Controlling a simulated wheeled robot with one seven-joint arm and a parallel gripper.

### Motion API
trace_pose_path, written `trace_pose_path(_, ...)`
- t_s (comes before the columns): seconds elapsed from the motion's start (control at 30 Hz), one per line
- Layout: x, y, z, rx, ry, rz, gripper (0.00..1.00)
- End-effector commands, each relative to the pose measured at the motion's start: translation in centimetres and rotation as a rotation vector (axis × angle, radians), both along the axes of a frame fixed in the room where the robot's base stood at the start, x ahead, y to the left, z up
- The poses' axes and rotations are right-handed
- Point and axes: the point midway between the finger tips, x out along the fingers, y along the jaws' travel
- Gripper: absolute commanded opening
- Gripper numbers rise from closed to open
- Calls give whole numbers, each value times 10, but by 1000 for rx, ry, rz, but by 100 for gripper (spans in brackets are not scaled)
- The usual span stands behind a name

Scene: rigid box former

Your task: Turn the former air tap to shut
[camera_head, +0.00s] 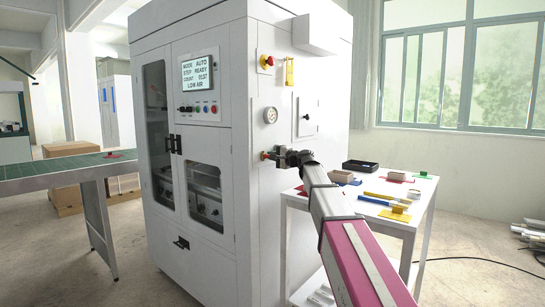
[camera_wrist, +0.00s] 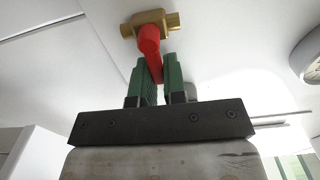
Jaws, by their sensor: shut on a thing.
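The former air tap is a brass valve body (camera_wrist: 150,20) with a red lever (camera_wrist: 149,42), seen at the top of the wrist view. The lever points from the brass body down between my fingers. My gripper (camera_wrist: 158,78) has green finger pads, one on each side of the lever's end, and is shut on it. In the head view my gripper (camera_head: 282,157) reaches the side wall of the white former cabinet (camera_head: 262,210). A bit of the red tap (camera_head: 265,155) shows just left of it there. The rest of the tap is hidden behind my gripper.
A round gauge (camera_head: 271,115) sits above the tap, and a red knob (camera_head: 267,61) is higher up. The cabinet screen (camera_head: 200,74) reads LOW AIR. A white table (camera_head: 400,221) with a black tray (camera_head: 360,166) and small parts stands right, close to my arm.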

Motion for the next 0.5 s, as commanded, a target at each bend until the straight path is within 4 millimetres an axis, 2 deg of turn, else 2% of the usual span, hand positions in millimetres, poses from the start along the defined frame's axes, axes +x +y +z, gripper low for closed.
trace_pose_path(0.37,-1,-1,-1,3,5,-1,0)
trace_pose_path(0.4,-1,-1,-1,3,5,-1,21)
trace_pose_path(0.43,-1,-1,-1,3,5,-1,31)
trace_pose_path(0.47,-1,-1,-1,2,5,-1,37)
trace_pose_path(0.5,0,-1,-1,2,5,-1,37)
